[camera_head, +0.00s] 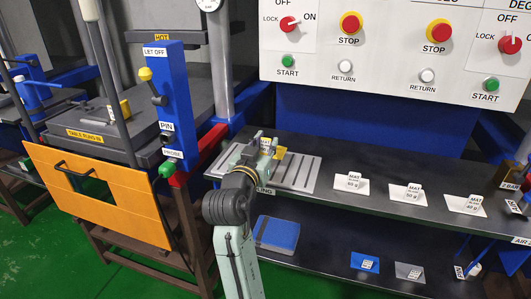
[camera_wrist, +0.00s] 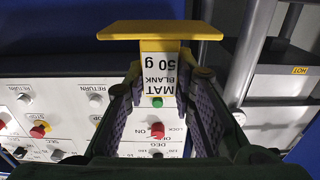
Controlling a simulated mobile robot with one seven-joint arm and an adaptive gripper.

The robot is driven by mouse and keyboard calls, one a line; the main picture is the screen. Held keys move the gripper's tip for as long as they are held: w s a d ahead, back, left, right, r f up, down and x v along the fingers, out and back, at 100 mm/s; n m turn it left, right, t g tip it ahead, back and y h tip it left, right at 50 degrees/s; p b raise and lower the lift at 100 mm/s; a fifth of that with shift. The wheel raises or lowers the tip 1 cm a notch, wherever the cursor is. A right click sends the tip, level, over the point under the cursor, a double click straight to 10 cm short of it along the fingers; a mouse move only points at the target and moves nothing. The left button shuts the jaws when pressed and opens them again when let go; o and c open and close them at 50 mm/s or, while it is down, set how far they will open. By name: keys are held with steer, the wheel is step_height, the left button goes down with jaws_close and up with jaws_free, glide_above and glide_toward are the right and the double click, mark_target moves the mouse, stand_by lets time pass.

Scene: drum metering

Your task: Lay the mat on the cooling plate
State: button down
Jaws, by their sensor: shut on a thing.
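My gripper (camera_head: 268,146) is shut on a yellow mat (camera_head: 281,153) by its small labelled block. The flat yellow sheet of the mat (camera_wrist: 160,29) lies across beyond the fingertips there. The grey slotted cooling plate (camera_head: 304,176) lies on the dark bench. In the head view my gripper and the mat are over its back-left part. My arm hides some of the plate's left side. I cannot tell the gap between mat and plate.
White mats with labelled blocks (camera_head: 350,187) stand in a row right of the plate. A control panel (camera_head: 390,50) rises behind. A press with an orange guard (camera_head: 100,205) stands at left. The lower shelf holds a blue block (camera_head: 278,235) and small sheets.

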steer(key=shift+f, duration=1.7)
steer(key=shift+f, duration=0.1)
steer(key=shift+f, duration=0.15)
steer(key=c, duration=1.4)
jaws_free()
steer(key=shift+o, duration=0.2)
steer(key=shift+r, duration=0.3)
steer(key=shift+s+a+f, duration=0.15)
steer(key=shift+s, duration=0.15)
steer(key=b+v, duration=0.2)
steer(key=v, duration=0.9)
steer(key=shift+s, duration=0.15)
